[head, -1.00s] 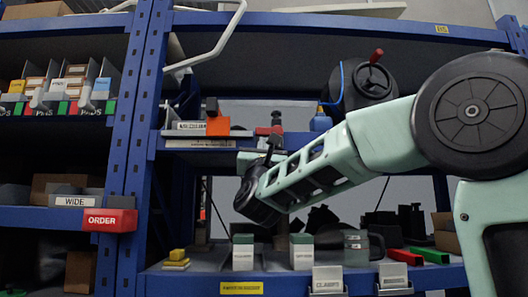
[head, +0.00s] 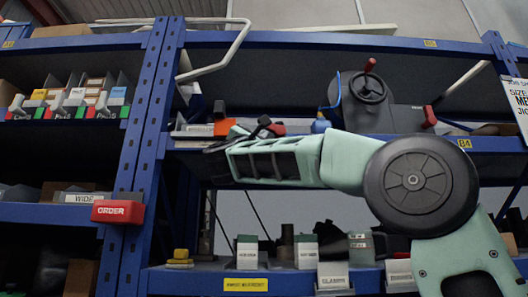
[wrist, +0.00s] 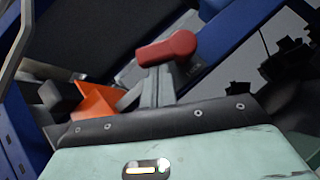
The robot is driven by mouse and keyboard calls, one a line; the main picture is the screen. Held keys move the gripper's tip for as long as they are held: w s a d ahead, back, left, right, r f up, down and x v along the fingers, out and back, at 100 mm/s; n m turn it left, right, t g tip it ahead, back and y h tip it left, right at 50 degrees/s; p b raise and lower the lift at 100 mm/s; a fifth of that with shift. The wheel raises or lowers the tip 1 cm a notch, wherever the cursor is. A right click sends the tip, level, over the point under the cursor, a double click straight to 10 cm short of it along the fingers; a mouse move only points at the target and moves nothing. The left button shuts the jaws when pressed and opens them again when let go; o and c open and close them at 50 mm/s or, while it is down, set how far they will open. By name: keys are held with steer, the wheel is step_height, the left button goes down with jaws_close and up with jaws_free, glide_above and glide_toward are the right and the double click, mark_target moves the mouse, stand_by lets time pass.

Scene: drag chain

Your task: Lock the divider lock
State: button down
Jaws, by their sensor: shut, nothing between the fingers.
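A red lever handle (wrist: 167,48), which looks like the divider lock, shows at the upper middle of the wrist view. It also shows as a small red piece (head: 276,130) on the middle shelf in the head view. My gripper (wrist: 157,76) is shut and empty, its grey fingers pointing at the red handle. The fingertips overlap the handle's lower side in the wrist view; I cannot tell whether they touch. The lock's base is partly hidden. In the head view my forearm crosses the shelf front and the fingers are hard to make out.
An orange divider piece (wrist: 96,104) stands left of the fingers; it also shows in the head view (head: 224,127). A blue shelf beam (head: 400,143) runs close by my arm. A handwheel machine (head: 368,98) stands right. Boxes (head: 306,250) line the lower shelf.

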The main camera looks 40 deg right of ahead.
steer(key=shift+a+r+m+g+y+p, duration=0.15)
steer(key=shift+r+m+g+p, duration=0.3)
steer(key=shift+m+g, duration=0.9)
steer(key=shift+d+r+m+g+y+p, duration=0.1)
steer(key=shift+r+m+g+y+p, duration=0.3)
steer(key=shift+m+g, duration=0.9)
steer(key=shift+a+r+m+g+h+p, duration=0.15)
steer(key=shift+r+m+g, duration=0.65)
steer(key=shift+m, duration=0.85)
steer(key=shift+d+r+m+g+y+p, duration=0.15)
steer(key=shift+m+g+y+p, duration=0.3)
steer(key=shift+m+y, duration=0.2)
steer(key=shift+s+d+r+p, duration=0.1)
steer(key=shift+d+r+p, duration=0.05)
steer(key=shift+r+p, duration=0.25)
steer(key=shift+s+d+r, duration=0.1)
steer(key=shift+d+r, duration=0.1)
steer(key=shift+r, duration=0.2)
steer(key=shift+s+d+r, duration=0.15)
steer(key=shift+r, duration=0.05)
